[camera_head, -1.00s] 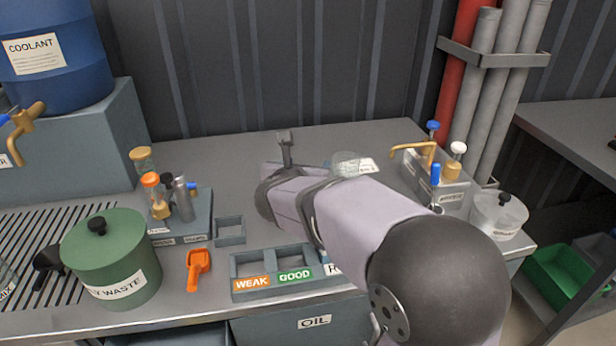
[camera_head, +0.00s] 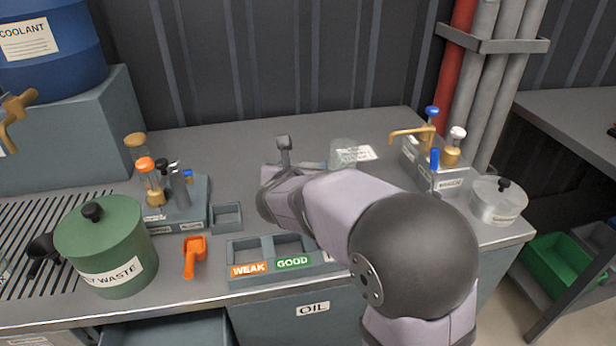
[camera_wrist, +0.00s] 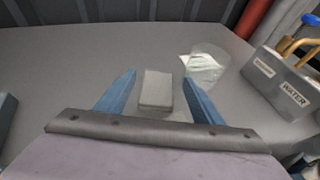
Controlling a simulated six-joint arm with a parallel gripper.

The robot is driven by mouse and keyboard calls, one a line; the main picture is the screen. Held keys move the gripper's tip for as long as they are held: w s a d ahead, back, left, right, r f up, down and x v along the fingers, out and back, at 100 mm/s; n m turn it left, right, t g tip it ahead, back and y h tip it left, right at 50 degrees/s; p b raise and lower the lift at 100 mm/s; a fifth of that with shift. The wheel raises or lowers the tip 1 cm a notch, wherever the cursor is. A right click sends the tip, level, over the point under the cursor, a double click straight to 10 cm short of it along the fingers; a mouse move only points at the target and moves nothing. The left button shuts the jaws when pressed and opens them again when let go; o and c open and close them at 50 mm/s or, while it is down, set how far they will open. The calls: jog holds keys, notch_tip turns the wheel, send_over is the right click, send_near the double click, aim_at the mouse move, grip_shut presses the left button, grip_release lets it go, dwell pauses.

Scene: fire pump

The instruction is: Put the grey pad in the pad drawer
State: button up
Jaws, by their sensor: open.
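The grey pad (camera_wrist: 156,88) is a small pale grey block on the grey counter, between my gripper's fingers in the wrist view. My gripper (camera_wrist: 158,82) is open, with one blue finger on each side of the pad and gaps showing. Whether the fingers reach down around it is unclear. In the head view my arm hides the pad and the fingertips. A pulled-out drawer (camera_head: 172,332) shows below the counter's front edge at lower left; its label is out of view, so I cannot tell whether it is the pad drawer.
A clear beaker (camera_head: 342,153) stands just right of my wrist, near a white label. A tap rack (camera_head: 437,170) and a lidded clear pot (camera_head: 497,203) are at right. The WEAK/GOOD tray (camera_head: 270,250), orange scoop (camera_head: 194,256) and green waste pot (camera_head: 103,245) line the front.

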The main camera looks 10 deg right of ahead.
jog(key=shift+f, duration=0.55)
notch_tip(320, 180, down, 2)
jog(key=shift+f+b, duration=0.25)
jog(key=shift+b, duration=0.25)
jog(key=shift+x, duration=1)
jog(key=shift+w+d+f, duration=0.15)
jog(key=shift+w, duration=0.25)
jog(key=shift+c, duration=0.2)
jog(key=c, duration=0.9)
jog(key=shift+o, duration=0.2)
